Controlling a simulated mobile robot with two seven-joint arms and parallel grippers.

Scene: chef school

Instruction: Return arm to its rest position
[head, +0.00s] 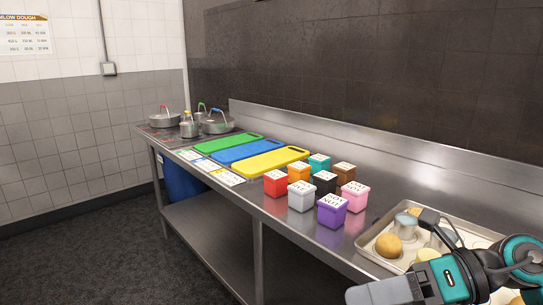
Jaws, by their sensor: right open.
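My right arm comes in at the bottom right corner, with teal and black joints. My right gripper (383,291) is at the bottom edge, partly cut off by the frame, in front of the table's near edge and the baking tray. It is open, and I see nothing held in it. My left gripper is not in view.
A baking tray (367,243) with buns and metal cups lies close behind my right arm. Several coloured boxes (332,210) stand left of it on the steel table (285,227). Beyond are a yellow board (265,163), other boards and pots (216,124). The floor (90,245) at left is clear.

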